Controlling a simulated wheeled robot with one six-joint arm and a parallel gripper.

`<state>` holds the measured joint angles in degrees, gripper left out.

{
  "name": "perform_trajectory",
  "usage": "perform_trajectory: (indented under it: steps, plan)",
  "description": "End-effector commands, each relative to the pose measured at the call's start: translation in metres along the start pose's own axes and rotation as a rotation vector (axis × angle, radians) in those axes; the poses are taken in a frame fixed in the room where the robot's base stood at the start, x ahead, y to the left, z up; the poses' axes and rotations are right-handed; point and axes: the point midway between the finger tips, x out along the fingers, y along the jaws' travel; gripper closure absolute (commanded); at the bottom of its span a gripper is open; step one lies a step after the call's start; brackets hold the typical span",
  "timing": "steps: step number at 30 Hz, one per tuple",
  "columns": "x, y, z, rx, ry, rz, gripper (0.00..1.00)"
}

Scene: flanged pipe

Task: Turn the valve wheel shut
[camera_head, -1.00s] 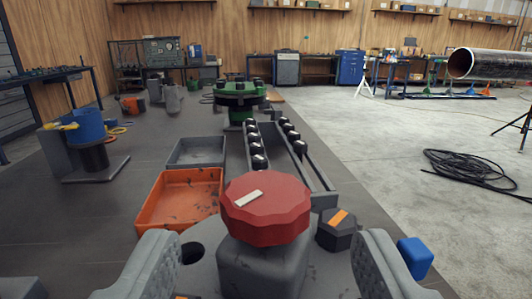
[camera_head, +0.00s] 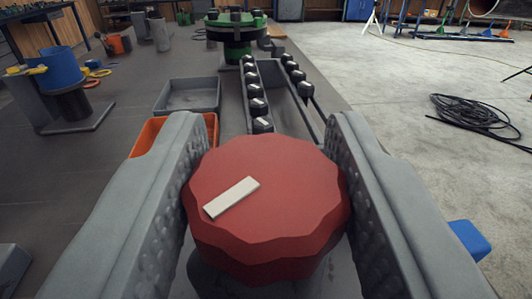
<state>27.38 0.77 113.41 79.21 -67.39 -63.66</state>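The valve wheel (camera_head: 268,195) is a red, many-sided knob with a pale bar mark (camera_head: 231,198) on its top. The mark slants up to the right. My gripper (camera_head: 267,140) has one grey, dimpled finger on each side of the wheel. Both fingers meet its rim at left and right, with no clear gap, so the gripper looks shut on it. The wheel hides most of the grey valve body below, and the lower contact faces are partly hidden.
An orange tray (camera_head: 211,124) is partly hidden behind my left finger. A grey tray (camera_head: 160,105) lies beyond it. A rail rack with dark bolts (camera_head: 257,106) runs toward a green flange (camera_head: 230,24). A blue block (camera_head: 470,241) is at the right. A coiled black cable (camera_head: 470,118) lies on the floor.

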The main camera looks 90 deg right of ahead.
Motion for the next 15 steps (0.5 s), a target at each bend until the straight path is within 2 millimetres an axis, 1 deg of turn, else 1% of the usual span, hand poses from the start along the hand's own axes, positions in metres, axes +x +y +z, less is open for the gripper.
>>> perform_trajectory:
  steps: [5,15]
  plan:
    - [-0.0001,-0.0005,0.0002,0.000,0.000,0.006,0.83]
    - [-0.0003,-0.0011,0.0006,-0.001,0.000,0.142,0.83]
